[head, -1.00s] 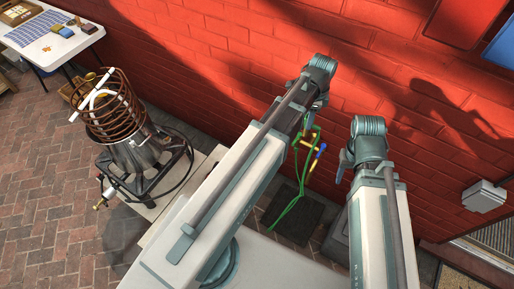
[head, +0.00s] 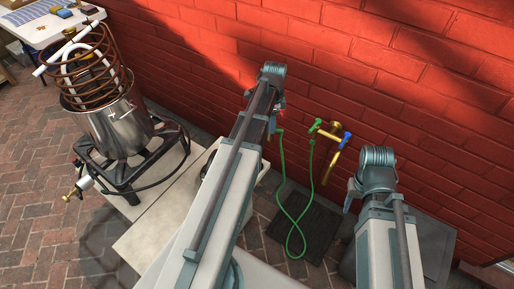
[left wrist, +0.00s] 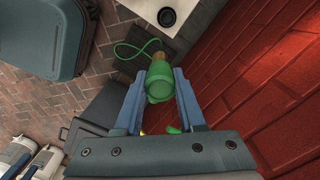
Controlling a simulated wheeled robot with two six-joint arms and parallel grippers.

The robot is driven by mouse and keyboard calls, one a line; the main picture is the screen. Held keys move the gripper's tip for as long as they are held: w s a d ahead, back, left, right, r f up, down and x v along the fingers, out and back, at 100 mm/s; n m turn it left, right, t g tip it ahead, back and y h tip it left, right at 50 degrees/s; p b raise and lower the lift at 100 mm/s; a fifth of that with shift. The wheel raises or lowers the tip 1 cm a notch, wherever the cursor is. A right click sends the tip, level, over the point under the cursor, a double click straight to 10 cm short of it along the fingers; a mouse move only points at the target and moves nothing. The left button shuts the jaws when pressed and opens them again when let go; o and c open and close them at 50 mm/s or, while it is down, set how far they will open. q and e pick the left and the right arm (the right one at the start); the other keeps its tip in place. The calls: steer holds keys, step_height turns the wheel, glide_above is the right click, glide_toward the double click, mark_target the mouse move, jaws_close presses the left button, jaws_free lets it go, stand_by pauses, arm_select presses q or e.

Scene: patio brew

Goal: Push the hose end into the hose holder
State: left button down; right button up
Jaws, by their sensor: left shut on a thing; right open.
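In the left wrist view, my left gripper (left wrist: 160,88) is shut on the green hose end (left wrist: 159,78), with a brownish tip pointing away from the wrist. In the head view this gripper (head: 273,122) is in front of the red wall, left of the tap, and mostly hidden by its arm. The green hose (head: 283,190) hangs in a loop between it and the tap. A round black fitting (left wrist: 167,17) on a pale surface lies beyond the hose end, apart from it; I cannot tell whether it is the hose holder. My right gripper (head: 350,192) is open and empty.
The brass tap (head: 333,128) with green and blue handles is on the wall between my arms. A dark mat (head: 316,235) lies below. A steel pot (head: 112,125) with a copper coil (head: 88,62) stands on a burner at left, beside a pale low surface (head: 150,235).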

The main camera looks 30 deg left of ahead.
arm_select(q)
steer(key=a+f+n+b, duration=0.1)
steer(key=a+f+b, duration=0.4)
steer(key=f, duration=0.3)
steer(key=shift+s+a+f+b, duration=0.15)
steer(key=shift+s+a+b, duration=0.25)
steer(key=shift+b, duration=0.1)
arm_select(e)
step_height(320, 180, down, 8)
steer(key=shift+f, duration=0.15)
arm_select(q)
steer(key=shift+f, duration=0.2)
arm_select(e)
steer(key=shift+f, duration=0.25)
arm_select(q)
steer(key=shift+f+b, duration=2.55)
steer(key=shift+b, duration=0.25)
arm_select(e)
steer(key=shift+f, duration=2.5)
arm_select(q)
steer(key=shift+f, duration=0.2)
arm_select(e)
steer(key=shift+d+f, duration=0.1)
steer(key=shift+f, duration=0.15)
arm_select(q)
steer(key=shift+f+b, duration=0.45)
steer(key=shift+b, duration=0.15)
arm_select(e)
steer(key=shift+f, duration=0.4)
